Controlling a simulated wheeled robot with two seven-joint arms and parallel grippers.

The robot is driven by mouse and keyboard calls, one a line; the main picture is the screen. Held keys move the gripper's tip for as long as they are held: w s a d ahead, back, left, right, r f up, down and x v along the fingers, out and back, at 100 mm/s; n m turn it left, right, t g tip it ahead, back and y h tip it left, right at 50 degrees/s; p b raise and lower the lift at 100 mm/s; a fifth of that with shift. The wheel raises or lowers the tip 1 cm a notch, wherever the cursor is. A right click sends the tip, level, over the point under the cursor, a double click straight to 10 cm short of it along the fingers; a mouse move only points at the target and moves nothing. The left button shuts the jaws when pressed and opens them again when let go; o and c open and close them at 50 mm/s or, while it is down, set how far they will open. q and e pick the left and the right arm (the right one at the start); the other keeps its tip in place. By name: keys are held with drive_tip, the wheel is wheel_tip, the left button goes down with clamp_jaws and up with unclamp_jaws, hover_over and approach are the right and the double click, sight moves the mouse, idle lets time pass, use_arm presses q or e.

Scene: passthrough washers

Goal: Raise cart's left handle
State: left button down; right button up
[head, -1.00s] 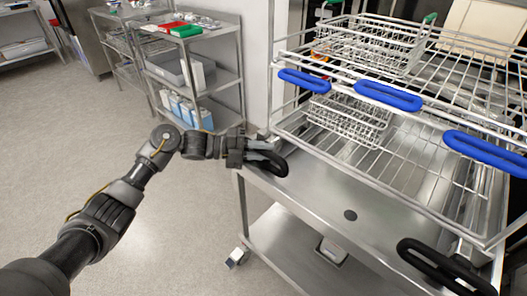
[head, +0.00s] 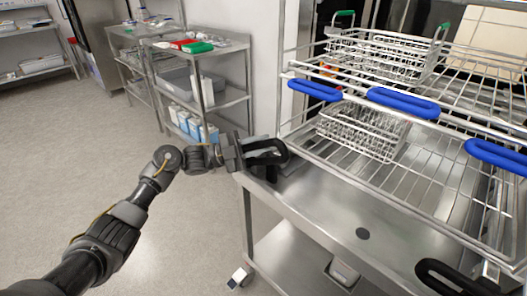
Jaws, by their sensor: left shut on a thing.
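The steel cart (head: 330,205) stands at the right of the head view. Its left handle (head: 270,170), a black loop, sits at the cart's near left corner and now stands up from the cart's edge. My left gripper (head: 262,152) is shut on this handle, its fingers partly hidden against the black loop. The cart's right handle (head: 450,278) is a similar black loop at the lower right, partly cut off by the frame. My right gripper is not in view.
Wire racks with blue handles (head: 403,103) and wire baskets (head: 365,130) stand above and behind the cart top. A steel shelf (head: 205,95) with boxes and trays stands at the back left. The floor (head: 80,170) at left is clear.

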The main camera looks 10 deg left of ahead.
use_arm(q)
drive_tip(key=shift+w+a, duration=0.1)
drive_tip(key=shift+a, duration=0.05)
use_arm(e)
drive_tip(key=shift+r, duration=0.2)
use_arm(q)
drive_tip(key=c, duration=1.3)
unclamp_jaws()
drive_tip(key=shift+a, duration=0.2)
drive_tip(key=shift+b+v, duration=0.9)
drive_tip(key=shift+v, duration=4.3)
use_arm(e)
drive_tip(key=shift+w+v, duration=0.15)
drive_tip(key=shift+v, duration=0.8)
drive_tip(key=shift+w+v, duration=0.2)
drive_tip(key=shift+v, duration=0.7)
use_arm(q)
drive_tip(key=shift+f, duration=0.15)
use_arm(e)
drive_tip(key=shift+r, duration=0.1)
